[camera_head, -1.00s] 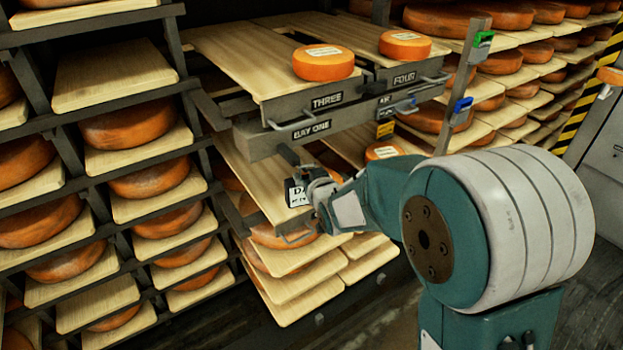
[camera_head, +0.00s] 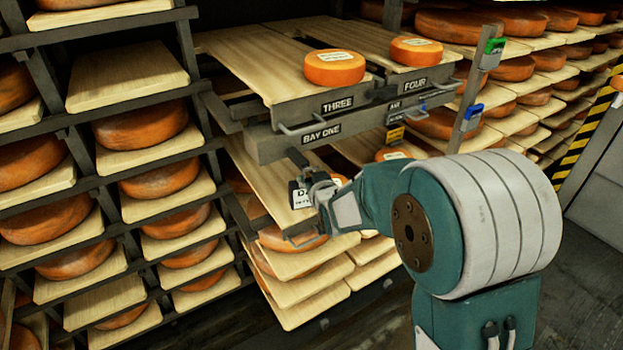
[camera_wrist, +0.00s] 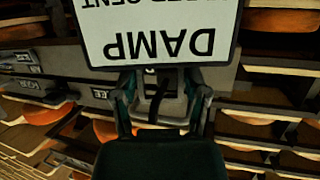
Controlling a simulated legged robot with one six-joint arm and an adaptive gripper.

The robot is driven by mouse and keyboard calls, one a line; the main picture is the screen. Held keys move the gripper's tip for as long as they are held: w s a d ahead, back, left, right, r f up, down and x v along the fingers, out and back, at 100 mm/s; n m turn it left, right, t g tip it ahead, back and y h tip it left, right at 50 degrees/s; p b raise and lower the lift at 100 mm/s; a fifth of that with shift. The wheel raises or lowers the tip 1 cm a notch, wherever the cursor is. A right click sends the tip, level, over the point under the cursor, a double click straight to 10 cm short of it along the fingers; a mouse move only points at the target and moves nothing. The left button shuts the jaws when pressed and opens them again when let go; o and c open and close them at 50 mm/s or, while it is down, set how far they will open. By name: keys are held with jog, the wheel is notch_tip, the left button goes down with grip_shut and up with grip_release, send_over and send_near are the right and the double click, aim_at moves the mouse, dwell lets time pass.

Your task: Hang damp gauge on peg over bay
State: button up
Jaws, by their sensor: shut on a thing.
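The damp gauge (camera_head: 301,197) is a small plate with a white face and dark lettering. In the wrist view its white face (camera_wrist: 155,35) reads DAMP upside down and fills the top middle. My gripper (camera_head: 321,189) is shut on the gauge, holding it upright in front of the rack, below the grey beam labelled BAY ONE (camera_head: 322,134). The gripper fingers (camera_wrist: 160,92) show below the plate in the wrist view. A short dark bar shows just above the gauge; I cannot tell whether it is the peg or part of the gauge.
Two boards labelled THREE (camera_head: 338,104) and FOUR (camera_head: 415,85) jut out above the beam, each carrying a cheese wheel (camera_head: 334,67). Lower boards (camera_head: 310,300) stick out under the gauge. A post with green and blue clips (camera_head: 473,112) stands to the right. Open floor lies at lower right.

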jog(key=o, duration=1.3)
jog(key=s+d+r+m+g+h, duration=0.1)
jog(key=s+d, duration=0.5)
jog(key=s, duration=0.6)
jog(key=s+d+r+m+g+h, duration=0.1)
jog(key=s+d+r+g, duration=0.3)
jog(key=s, duration=0.7)
jog(key=s+d+r+m+g+h, duration=0.1)
jog(key=s+d+r+g+h, duration=0.1)
jog(key=s+d, duration=0.6)
jog(key=shift+s+r+m+g+h, duration=0.15)
jog(key=shift+s+r+g, duration=0.05)
jog(key=shift+s, duration=0.55)
jog(key=shift+s+r+m+g+h, duration=0.1)
jog(key=shift+s+r+g, duration=0.1)
jog(key=shift+s, duration=0.6)
jog(key=shift+s+r+m+g+h, duration=0.15)
jog(key=shift+s+g, duration=0.05)
jog(key=shift+s, duration=0.55)
